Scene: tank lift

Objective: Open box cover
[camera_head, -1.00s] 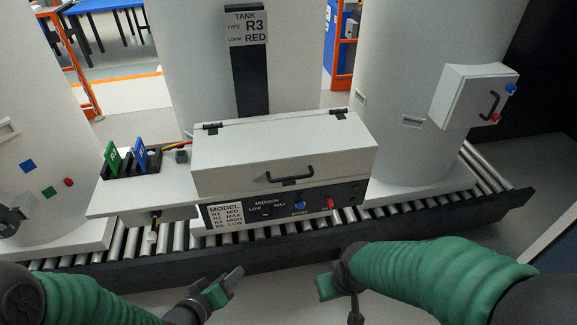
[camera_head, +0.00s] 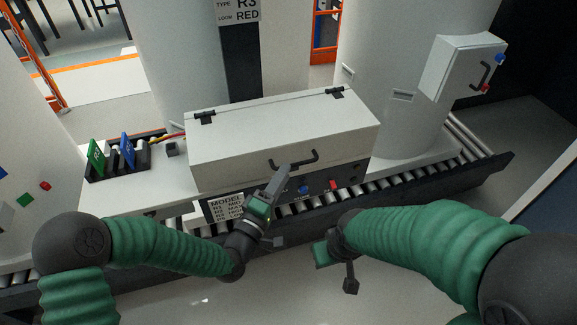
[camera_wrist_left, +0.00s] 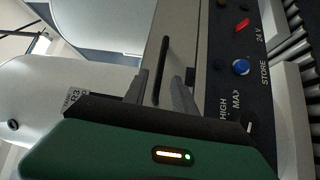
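The box is white with a flat cover (camera_head: 270,125), which is down and shut, hinged at its back edge. A dark handle (camera_head: 294,160) is on the front of the cover; in the left wrist view the handle (camera_wrist_left: 162,66) runs between my finger tips. My left gripper (camera_head: 282,174) is just in front of the handle, partly overlapping its left end in the head view. Its fingers (camera_wrist_left: 160,80) are apart; whether they touch the handle I cannot tell. My right gripper (camera_head: 322,254) is in front of the conveyor, away from the box; its fingers do not show clearly.
A control panel (camera_head: 322,184) with a blue button and red switch is below the cover. Green and blue cards (camera_head: 127,148) stand in a black holder at the left. Large white tanks (camera_head: 385,75) stand behind on the roller conveyor (camera_head: 440,185). The floor in front is clear.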

